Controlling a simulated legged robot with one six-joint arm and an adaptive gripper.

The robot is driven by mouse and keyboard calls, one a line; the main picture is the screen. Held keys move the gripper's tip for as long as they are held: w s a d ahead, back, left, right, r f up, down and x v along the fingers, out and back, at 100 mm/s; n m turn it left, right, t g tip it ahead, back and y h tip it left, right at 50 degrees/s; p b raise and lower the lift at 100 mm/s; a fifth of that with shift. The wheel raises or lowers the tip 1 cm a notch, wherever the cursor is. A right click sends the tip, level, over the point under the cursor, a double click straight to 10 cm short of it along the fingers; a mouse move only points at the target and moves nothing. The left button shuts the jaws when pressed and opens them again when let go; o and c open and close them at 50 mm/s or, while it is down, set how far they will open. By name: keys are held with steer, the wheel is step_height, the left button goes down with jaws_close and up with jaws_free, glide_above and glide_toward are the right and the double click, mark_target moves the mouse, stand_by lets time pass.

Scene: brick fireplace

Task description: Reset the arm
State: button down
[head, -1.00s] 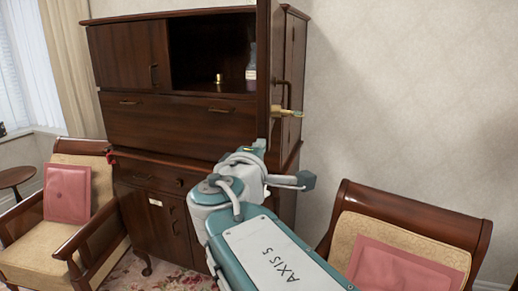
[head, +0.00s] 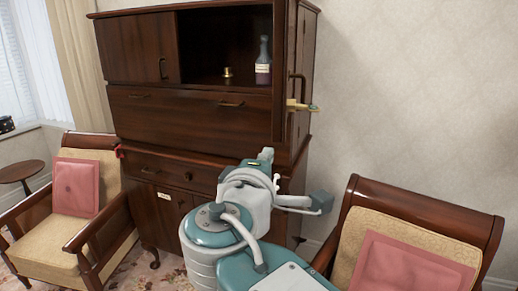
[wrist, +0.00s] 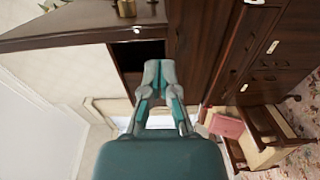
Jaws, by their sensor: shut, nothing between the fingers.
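My gripper (wrist: 158,72) shows in the wrist view with its grey and teal fingers together and nothing between them. My teal and grey arm (head: 230,225) extends in the head view from the bottom toward the front of a dark wooden cabinet (head: 195,115). The fingertips cannot be made out clearly in the head view. In the wrist view the cabinet (wrist: 220,50) lies beyond the gripper, turned sideways in the picture.
The cabinet's open upper compartment holds a bottle (head: 263,62) and a small brass item (head: 228,72). A door stands open at its right. Armchairs with pink cushions stand left (head: 77,187) and right (head: 410,268). A small round table (head: 22,171) is far left.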

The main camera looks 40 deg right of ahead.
steer(key=a+f+m+g+y, duration=0.3)
steer(key=a+f+m+y, duration=0.3)
steer(key=a+f+y, duration=0.9)
steer(key=shift+a+f+y, duration=0.3)
steer(key=shift+a+f, duration=1.8)
steer(key=shift+f, duration=1.8)
steer(key=shift+s, duration=0.15)
